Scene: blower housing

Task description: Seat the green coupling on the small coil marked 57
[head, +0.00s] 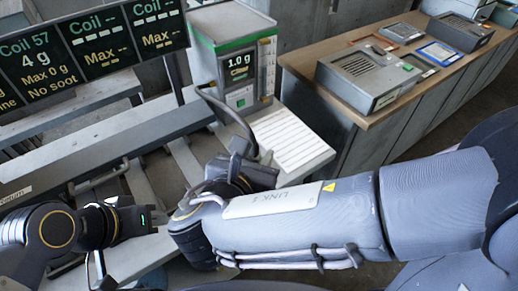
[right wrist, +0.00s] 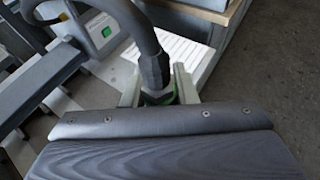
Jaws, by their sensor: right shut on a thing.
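My right gripper (right wrist: 158,86) is shut on the dark end of a thick hose (right wrist: 138,28). A bit of green, the coupling (right wrist: 173,99), shows low between its fingers in the right wrist view; the rest is hidden. In the head view, my right gripper (head: 262,172) is at the hose's lower end, beside the white ribbed plate, and the coupling is not visible. My left gripper (head: 148,218) is at the lower left, near the pale bars; its finger opening is unclear. The sign (head: 35,70) reads Coil 57, 4 g, Max 0 g, No soot. I cannot pick out the small coil marked 57.
A green-topped machine (head: 222,35) reading 1.0 g stands behind the white ribbed plate (head: 285,135). A grey rail (head: 100,150) crosses the left. A wooden-topped bench (head: 310,72) at the right holds a grey box (head: 367,78) and other devices. My right arm hides the lower middle.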

